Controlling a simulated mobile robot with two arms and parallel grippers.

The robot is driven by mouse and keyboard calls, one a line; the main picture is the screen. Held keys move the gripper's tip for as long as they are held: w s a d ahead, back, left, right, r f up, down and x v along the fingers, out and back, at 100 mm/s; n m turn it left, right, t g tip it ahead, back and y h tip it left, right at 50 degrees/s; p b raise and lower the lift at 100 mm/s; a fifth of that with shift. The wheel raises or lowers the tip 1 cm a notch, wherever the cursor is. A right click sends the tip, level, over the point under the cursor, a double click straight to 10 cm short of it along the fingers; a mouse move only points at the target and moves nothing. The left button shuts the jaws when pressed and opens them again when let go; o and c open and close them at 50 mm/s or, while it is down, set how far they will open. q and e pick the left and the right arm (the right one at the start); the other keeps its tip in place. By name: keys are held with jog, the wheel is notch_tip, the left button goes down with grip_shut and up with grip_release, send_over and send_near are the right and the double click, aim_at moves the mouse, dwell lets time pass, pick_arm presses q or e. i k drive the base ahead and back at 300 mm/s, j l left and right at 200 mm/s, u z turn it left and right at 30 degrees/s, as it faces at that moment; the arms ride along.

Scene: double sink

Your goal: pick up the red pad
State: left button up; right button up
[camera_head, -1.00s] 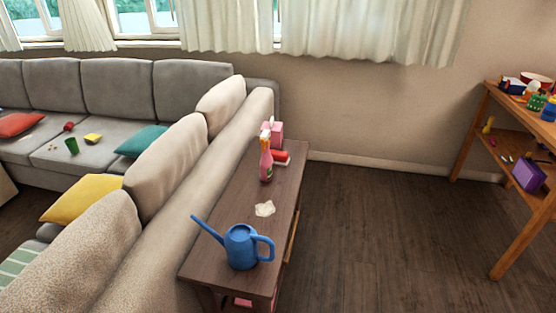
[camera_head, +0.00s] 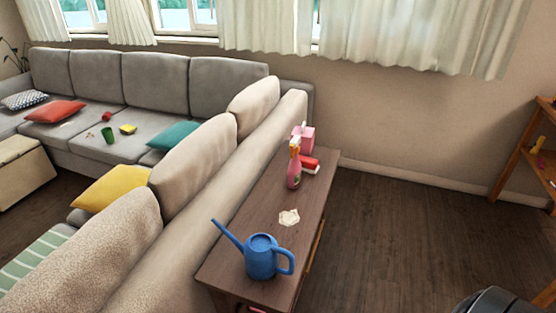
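A red cushion (camera_head: 55,111) lies on the grey sofa at the far left. A small red item (camera_head: 309,165) lies on the brown side table, partly behind a pink spray bottle (camera_head: 294,168). A small red object (camera_head: 107,116) also sits on the sofa seat. I cannot tell for certain which of these is the red pad. Neither of my grippers shows in the view.
A long brown side table (camera_head: 240,262) stands behind the beige sofa back (camera_head: 180,245). It holds a blue watering can (camera_head: 262,257), a crumpled pale cloth (camera_head: 289,217) and a pink box (camera_head: 307,138). Open dark floor (camera_head: 400,235) lies right, before a wooden shelf (camera_head: 520,160).

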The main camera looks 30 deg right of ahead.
aim_at(309, 165)
jog(key=i+l+u, duration=0.3)
jog(key=l, duration=0.85)
jog(key=l+u, duration=0.3)
jog(key=l, duration=0.85)
